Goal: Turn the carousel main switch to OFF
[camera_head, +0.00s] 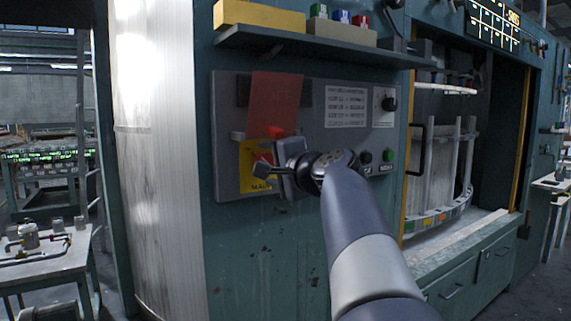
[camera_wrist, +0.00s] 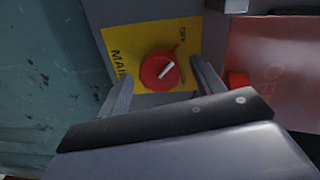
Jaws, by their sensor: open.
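The yellow plate (camera_head: 247,180) shows in the head view, partly hidden by my gripper. My gripper (camera_head: 262,168) is open in front of the plate. In the wrist view the fingers of my gripper (camera_wrist: 160,78) stand on both sides of the knob; I cannot tell whether they touch it.
A red sheet (camera_head: 275,100) hangs on the grey panel (camera_head: 228,115) just above the switch, close to my gripper. A red part (camera_wrist: 237,79) sits beside the right finger. A green button (camera_head: 389,155) and black knob (camera_head: 390,103) are right. A shelf (camera_head: 320,48) juts out above.

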